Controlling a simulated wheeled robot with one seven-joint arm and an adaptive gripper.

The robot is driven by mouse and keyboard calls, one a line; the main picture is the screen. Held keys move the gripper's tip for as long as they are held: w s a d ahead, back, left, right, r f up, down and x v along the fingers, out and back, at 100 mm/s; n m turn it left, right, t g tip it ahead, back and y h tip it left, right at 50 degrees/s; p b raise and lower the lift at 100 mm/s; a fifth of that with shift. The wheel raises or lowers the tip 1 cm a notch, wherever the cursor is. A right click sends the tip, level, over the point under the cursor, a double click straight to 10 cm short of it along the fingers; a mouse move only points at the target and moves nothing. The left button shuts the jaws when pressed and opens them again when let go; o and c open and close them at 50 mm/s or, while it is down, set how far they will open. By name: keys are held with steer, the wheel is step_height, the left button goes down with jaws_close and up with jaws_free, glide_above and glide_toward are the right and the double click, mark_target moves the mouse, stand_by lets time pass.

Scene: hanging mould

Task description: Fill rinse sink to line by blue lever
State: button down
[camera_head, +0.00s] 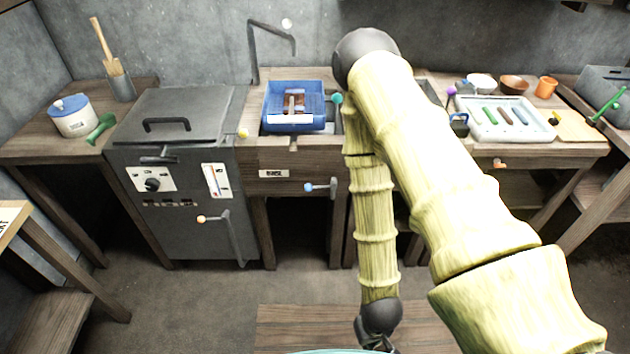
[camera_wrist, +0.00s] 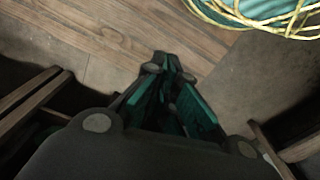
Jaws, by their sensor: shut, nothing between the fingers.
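The rinse sink (camera_head: 272,158) is a wooden counter unit with a small label on its front, left of my arm in the head view. A blue tray (camera_head: 294,128) with a brown and white piece inside sits over its basin and hides most of it. No water or fill line can be made out. The blue lever (camera_head: 320,187) sticks out on the sink's front, below its right side, with a blue knob. A bent spout pipe (camera_head: 253,50) stands behind. My gripper (camera_head: 376,344) hangs low near the floor, far from the lever. In the wrist view my gripper (camera_wrist: 165,80) is shut and empty.
A grey vat (camera_head: 178,130) with a lid, dial, gauge and orange-tipped lever (camera_head: 214,218) stands left of the sink. A white tray of tools (camera_head: 505,118) and bowls are on the right counter. My arm blocks the middle.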

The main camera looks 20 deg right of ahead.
steer(key=w+d+r+m+t+b, duration=0.15)
steer(key=w+r, duration=0.25)
steer(key=w, duration=0.7)
steer(key=w+r+m+t+b, duration=0.15)
steer(key=w+r, duration=0.25)
steer(key=w, duration=0.8)
steer(key=w+r+t+y+b, duration=0.1)
steer(key=w+r+t+y, duration=0.1)
steer(key=w+r, duration=1.4)
step_height(320, 180, up, 2)
steer(key=shift+d+r+m+t+b, duration=0.3)
steer(key=shift+t+b, duration=0.1)
steer(key=shift+t, duration=0.1)
steer(key=shift+f, duration=0.1)
steer(key=x, duration=1.4)
steer(key=shift+b, duration=0.45)
steer(key=shift+p, duration=0.35)
